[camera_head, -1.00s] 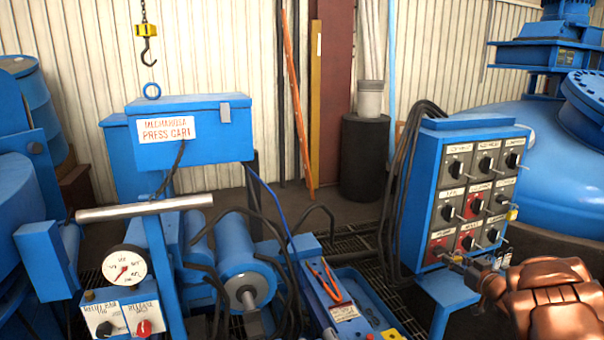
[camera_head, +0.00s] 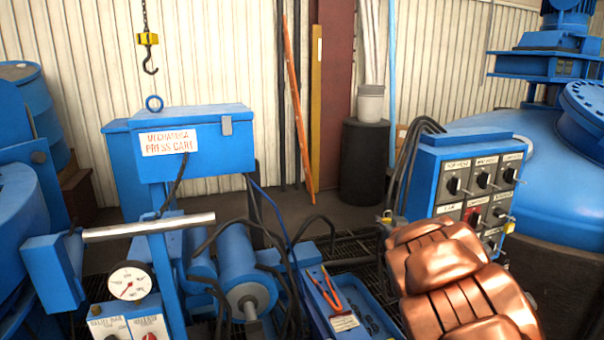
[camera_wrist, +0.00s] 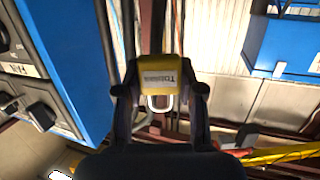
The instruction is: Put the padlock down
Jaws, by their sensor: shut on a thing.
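The padlock (camera_wrist: 159,73) has a yellow body with a printed label and a pale shackle. In the wrist view my gripper (camera_wrist: 160,90) is shut on it, one dark finger at each side, with the shackle toward my palm. In the head view a small yellow bit of the padlock (camera_head: 387,214) shows beyond my copper-coloured arm, left of the blue switch panel. The arm hides most of the gripper there. The padlock is held in the air and touches nothing but the fingers, as far as I can see.
The blue switch panel (camera_head: 430,165) with several rotary switches stands at right; another yellow item (camera_head: 510,225) hangs on its right side. The press cart (camera_head: 215,155) stands left.

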